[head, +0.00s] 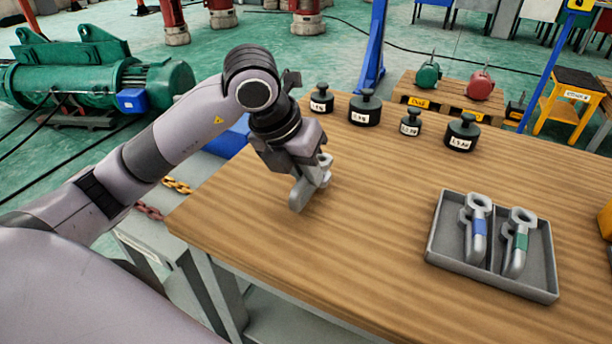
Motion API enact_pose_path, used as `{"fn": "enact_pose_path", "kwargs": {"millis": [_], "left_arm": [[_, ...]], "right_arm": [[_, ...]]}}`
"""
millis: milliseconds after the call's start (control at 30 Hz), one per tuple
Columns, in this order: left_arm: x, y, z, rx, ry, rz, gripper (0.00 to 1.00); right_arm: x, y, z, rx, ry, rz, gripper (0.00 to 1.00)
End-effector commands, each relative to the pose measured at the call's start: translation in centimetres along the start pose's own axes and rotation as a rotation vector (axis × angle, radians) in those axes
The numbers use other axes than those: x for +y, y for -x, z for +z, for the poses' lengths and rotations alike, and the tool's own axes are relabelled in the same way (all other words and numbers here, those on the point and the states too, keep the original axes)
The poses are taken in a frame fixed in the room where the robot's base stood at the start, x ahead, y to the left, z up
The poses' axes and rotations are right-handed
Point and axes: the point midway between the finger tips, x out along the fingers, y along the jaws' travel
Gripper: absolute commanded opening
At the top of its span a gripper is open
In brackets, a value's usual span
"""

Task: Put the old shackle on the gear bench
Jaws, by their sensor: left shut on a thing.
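My left gripper (309,160) is above the left part of a wooden-topped bench (330,240), pointing down. It is shut on a grey metal shackle (305,192), whose upper part is partly hidden by the fingers. No coloured band shows on it. I cannot tell whether its lower end touches the bench top. I cannot tell from the picture if this bench is the gear bench. My right gripper is not in view.
A grey tray (492,278) at the right holds two hooked grey parts, one with a blue band (479,228), one with a green band (520,241). Several black weights (365,110) stand along the far edge. The bench middle is clear. A green hoist (95,80) lies at the far left.

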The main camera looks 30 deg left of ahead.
Motion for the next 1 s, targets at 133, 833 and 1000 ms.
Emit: {"fn": "enact_pose_path", "kwargs": {"millis": [133,833,1000], "left_arm": [[0.2,-1.1,-0.4,-0.002,-0.001,-0.001,0.00],[0.2,-1.1,-0.4,-0.001,-0.001,0.000,0.41],[0.2,1.0,-0.2,-0.006,-0.002,-0.001,0.41]], "right_arm": [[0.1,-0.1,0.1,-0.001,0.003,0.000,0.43],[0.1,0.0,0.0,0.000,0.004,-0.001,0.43],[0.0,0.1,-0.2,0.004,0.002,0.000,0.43]]}}
